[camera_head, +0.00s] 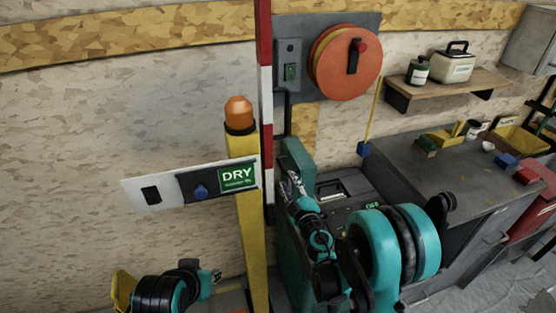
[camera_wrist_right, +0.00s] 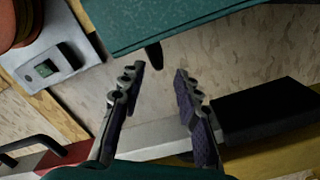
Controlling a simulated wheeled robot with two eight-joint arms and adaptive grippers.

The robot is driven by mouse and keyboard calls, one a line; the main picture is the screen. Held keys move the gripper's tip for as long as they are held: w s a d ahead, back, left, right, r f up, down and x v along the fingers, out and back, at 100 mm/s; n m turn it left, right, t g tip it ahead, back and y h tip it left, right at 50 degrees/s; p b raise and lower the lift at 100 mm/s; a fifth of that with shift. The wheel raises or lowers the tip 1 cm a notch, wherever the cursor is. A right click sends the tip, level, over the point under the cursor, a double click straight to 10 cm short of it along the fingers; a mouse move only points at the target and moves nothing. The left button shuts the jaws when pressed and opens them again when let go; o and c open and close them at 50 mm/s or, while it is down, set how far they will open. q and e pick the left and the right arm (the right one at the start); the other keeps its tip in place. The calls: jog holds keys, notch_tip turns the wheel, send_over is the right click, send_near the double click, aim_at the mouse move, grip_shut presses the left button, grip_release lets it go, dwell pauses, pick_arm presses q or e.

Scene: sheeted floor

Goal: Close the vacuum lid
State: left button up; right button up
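The vacuum appears to be the teal-sided machine (camera_head: 287,240) with a grey top, right of the yellow post; my right arm hides much of it. A teal panel that looks like its raised lid (camera_head: 297,160) stands upright at its back left. In the right wrist view the teal lid (camera_wrist_right: 190,22) fills the top, with a dark tab below its edge. My right gripper (camera_head: 291,187) is just in front of the lid; in its wrist view (camera_wrist_right: 158,74) the fingers are apart with nothing between them. My left gripper (camera_head: 215,276) is low at left, away from the machine; its fingers are too small to read.
A yellow post (camera_head: 247,220) with an orange cap stands left of the machine, beside a white panel (camera_head: 150,195) with a DRY sign. A red-and-white pole rises behind. A grey workbench (camera_head: 430,165) with small items is at right. An orange reel (camera_head: 335,75) hangs on the wall.

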aim_at(278, 159)
jog(key=b+x, duration=0.1)
jog(key=x, duration=0.6)
jog(key=shift+w+f+b, duration=0.15)
jog(key=shift+b, duration=0.2)
jog(key=shift+w+a, duration=0.15)
jog(key=shift+w, duration=0.3)
grip_shut()
